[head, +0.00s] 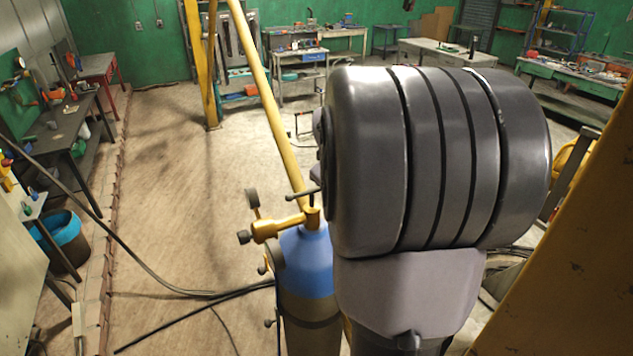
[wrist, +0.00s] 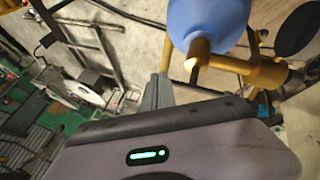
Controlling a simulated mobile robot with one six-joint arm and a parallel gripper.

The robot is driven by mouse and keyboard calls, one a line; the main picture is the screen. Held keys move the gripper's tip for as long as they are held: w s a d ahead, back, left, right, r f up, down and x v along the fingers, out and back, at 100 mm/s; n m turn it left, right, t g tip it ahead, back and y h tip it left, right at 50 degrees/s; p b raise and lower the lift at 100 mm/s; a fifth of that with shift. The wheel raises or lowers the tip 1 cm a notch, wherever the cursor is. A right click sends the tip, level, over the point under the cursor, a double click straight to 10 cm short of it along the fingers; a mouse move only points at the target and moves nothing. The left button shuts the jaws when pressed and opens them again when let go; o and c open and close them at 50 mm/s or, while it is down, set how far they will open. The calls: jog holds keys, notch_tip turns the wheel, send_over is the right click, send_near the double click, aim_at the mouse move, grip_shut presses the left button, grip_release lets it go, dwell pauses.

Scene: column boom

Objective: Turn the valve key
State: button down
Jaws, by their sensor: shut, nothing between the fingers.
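The valve key (head: 303,194), a thin dark cross-bar, sits on top of the yellow valve (head: 270,228) of a blue-topped gas cylinder (head: 306,262) in the head view. The yellow valve (wrist: 245,68) also shows in the wrist view, below the blue cylinder top (wrist: 208,18). A thin dark bar beside the valve there may be the key. My gripper (wrist: 157,92) is shut and empty, its grey fingers showing past its housing, left of the valve in the picture. I cannot tell whether it touches the key. My large grey arm joint hides the gripper in the head view.
Dark gauges (head: 252,198) stick out at the valve's left. A slanted yellow pole (head: 268,95) rises behind the cylinder. Black hoses (head: 190,292) cross the floor. A bin with a blue liner (head: 62,238) stands left. Open floor (head: 170,190) lies left of the cylinder.

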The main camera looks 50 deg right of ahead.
jog(key=v, duration=1.6)
jog(key=a+f+m+t+y+b, duration=0.1)
jog(key=a+f+y+b, duration=0.1)
jog(key=a+f+b, duration=1)
jog(key=a+f+t+y+b, duration=0.1)
jog(key=a+f+b, duration=0.75)
jog(key=f, duration=0.45)
jog(key=s+a+f+y+b, duration=0.1)
jog(key=a+f+b, duration=0.3)
jog(key=f, duration=0.4)
jog(key=s+a+f+m+y+b, duration=0.1)
jog(key=s+a+f+b, duration=0.2)
jog(key=a+f+b, duration=0.2)
jog(key=s+a+f+m+y+b, duration=0.1)
jog(key=s+a+f+y+b, duration=0.1)
jog(key=a+f+b, duration=0.3)
notch_tip(320, 180, down, 6)
jog(key=s+b, duration=0.1)
jog(key=b, duration=0.2)
jog(key=shift+g, duration=0.3)
jog(key=shift+a+r, duration=0.1)
jog(key=c, duration=2.1)
grip_release()
